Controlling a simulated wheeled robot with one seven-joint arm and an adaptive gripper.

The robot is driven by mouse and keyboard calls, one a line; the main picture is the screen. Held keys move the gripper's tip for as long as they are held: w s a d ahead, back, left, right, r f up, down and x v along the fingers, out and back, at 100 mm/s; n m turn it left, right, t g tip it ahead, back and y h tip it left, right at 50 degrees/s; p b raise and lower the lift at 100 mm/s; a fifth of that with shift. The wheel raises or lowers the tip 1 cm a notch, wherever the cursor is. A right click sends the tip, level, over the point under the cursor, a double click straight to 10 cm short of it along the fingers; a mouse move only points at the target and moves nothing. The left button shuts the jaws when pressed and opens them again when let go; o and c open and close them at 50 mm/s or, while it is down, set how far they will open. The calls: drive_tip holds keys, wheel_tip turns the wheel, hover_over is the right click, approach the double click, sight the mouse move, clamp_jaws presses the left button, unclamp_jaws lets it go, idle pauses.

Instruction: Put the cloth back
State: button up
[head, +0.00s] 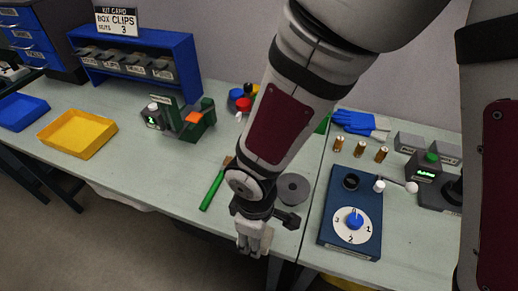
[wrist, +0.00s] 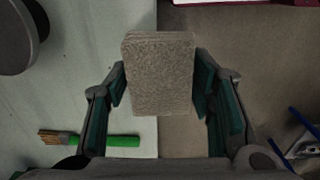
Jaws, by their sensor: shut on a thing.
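My gripper (wrist: 160,95) is shut on a flat, grey-beige, fuzzy cloth (wrist: 160,72), which looks folded or stacked in layers. The cloth sits between the two dark green finger pads in the wrist view. In the head view my gripper (head: 254,238) points down at the front edge of the workbench (head: 110,170). In the wrist view the bench surface lies to the left of the cloth and the brown floor to the right. The cloth is hard to make out in the head view.
A green-handled brush (head: 213,188) and a grey disc (head: 294,188) lie on the bench near my gripper. A blue dial box (head: 338,235) stands to the right. A yellow tray (head: 77,134) and a blue tray (head: 20,111) are at left. Bare bench lies between the yellow tray and brush.

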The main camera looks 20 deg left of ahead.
drive_tip(key=w+a, duration=0.2)
drive_tip(key=w, duration=0.1)
drive_tip(key=w+a, duration=0.2)
drive_tip(key=w, duration=0.2)
drive_tip(key=w+a+f+p, duration=0.1)
drive_tip(key=w+a, duration=0.1)
drive_tip(key=w, duration=0.2)
drive_tip(key=shift+a+f, duration=0.1)
drive_tip(key=shift+a, duration=0.25)
drive_tip(key=shift+f+p, duration=0.35)
drive_tip(key=shift+f, duration=1.35)
drive_tip(key=shift+f, duration=0.15)
drive_tip(key=o, duration=1.2)
wheel_tip(320, 180, up, 12)
drive_tip(key=b, duration=0.1)
